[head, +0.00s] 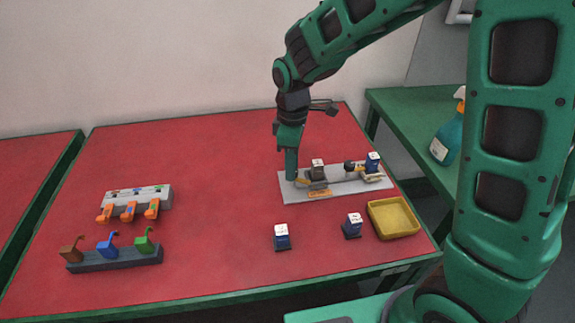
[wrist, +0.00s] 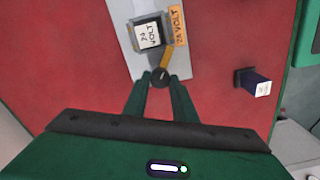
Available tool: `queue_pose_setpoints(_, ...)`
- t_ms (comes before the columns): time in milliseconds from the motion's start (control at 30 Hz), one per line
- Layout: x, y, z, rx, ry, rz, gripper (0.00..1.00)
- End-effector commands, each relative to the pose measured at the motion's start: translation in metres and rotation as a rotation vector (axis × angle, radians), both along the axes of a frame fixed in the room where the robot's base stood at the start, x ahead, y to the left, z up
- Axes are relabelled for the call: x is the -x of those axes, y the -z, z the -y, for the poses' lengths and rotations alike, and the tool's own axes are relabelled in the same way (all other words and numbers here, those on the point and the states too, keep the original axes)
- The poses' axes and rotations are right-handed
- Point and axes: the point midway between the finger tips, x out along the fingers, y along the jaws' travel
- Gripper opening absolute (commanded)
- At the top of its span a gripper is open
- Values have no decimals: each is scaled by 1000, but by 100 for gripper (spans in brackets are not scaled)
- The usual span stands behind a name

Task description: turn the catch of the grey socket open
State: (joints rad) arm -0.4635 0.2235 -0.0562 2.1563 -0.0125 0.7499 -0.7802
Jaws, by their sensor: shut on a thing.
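The grey socket (wrist: 134,20) sits on a pale base plate (head: 290,192) and holds a dark block labelled "24 VOLT" (wrist: 147,36). The same block shows in the head view (head: 318,171). The catch of this socket is a yellow lever (wrist: 167,57) with a dark round knob (wrist: 160,76) at its end. The lever slants beside the block's near corner. My gripper (wrist: 160,79) is shut on the knob, one finger on each side. In the head view my gripper (head: 291,177) points down at the plate's left end, and its fingers hide the knob.
A blue block (head: 373,161) stands at the plate's right end near another yellow lever (head: 374,177). Two loose blue blocks (head: 282,237) (head: 353,225) and a yellow tray (head: 393,219) lie in front. Coloured hooks on racks (head: 115,258) stand at left. The red table's middle is clear.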

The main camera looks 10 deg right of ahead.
Motion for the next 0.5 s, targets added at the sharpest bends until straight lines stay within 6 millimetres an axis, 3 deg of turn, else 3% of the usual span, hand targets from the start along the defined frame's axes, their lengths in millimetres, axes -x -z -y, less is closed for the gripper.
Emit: queue_pose_setpoints(500, -3, -1, 6, 6, 506, 5, 2)
